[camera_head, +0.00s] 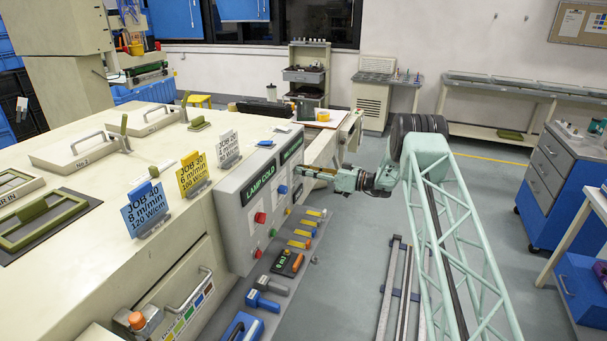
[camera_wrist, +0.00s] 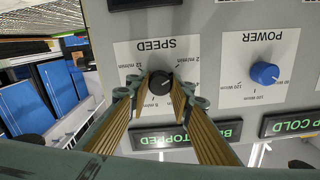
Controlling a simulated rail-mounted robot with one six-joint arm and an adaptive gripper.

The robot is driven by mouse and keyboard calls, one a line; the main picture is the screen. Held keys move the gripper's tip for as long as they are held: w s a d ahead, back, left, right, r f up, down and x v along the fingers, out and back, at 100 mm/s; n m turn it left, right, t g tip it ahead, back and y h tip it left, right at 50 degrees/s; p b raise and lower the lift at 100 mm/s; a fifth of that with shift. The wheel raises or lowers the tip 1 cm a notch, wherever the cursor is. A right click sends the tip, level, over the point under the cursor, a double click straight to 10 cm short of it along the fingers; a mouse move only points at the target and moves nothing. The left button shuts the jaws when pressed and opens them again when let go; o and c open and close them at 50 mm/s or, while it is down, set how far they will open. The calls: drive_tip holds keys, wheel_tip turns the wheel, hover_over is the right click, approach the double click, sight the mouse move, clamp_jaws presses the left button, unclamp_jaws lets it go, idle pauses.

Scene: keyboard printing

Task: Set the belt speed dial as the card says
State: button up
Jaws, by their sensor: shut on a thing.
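The black speed dial (camera_wrist: 161,84) sits on a white plate marked SPEED (camera_wrist: 152,46), upside down in the wrist view. My gripper (camera_wrist: 160,93) has its two fingers on either side of the knob, shut on it. A pale pointer mark seems to lie on the knob's upper right; its exact reading is unclear. In the head view my gripper (camera_head: 303,171) reaches the panel from the right and hides the dial.
The blue power dial (camera_wrist: 264,73) is right of the speed dial in the wrist view. The belt display (camera_wrist: 187,135) reads stopped; the lamp display (camera_head: 258,184) reads LAMP COLD. A red button (camera_head: 260,217) and a ledge with several handles (camera_head: 268,282) lie below.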

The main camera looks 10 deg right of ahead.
drive_tip(key=shift+f+m+b, duration=0.1)
drive_tip(key=shift+m+b, duration=2.75)
drive_tip(key=shift+m, duration=11.15)
drive_tip(key=o, duration=0.8)
drive_tip(key=shift+o, duration=0.2)
